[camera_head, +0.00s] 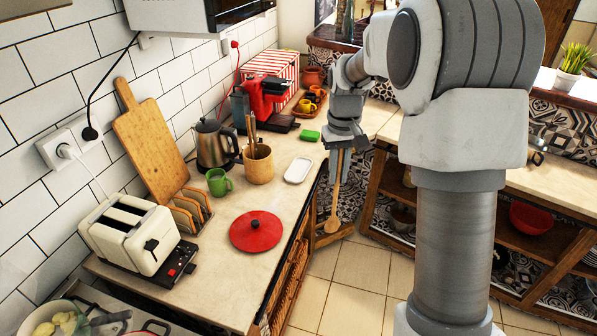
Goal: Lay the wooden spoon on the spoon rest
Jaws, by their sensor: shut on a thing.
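My gripper (341,150) is shut on the upper part of the wooden spoon (333,222). The spoon hangs nearly upright, bowl down, in front of the counter's front edge, with floor and shelving behind it in the picture. The spoon rest (298,170) appears to be the small white oval dish lying on the counter near that edge, to the left of my gripper. It looks empty. The spoon is apart from it.
On the counter (212,268) stand a wooden utensil pot (258,166), a green mug (219,182), a kettle (213,144), a toaster (128,238) and a red lid (256,231). Bare counter surrounds the dish.

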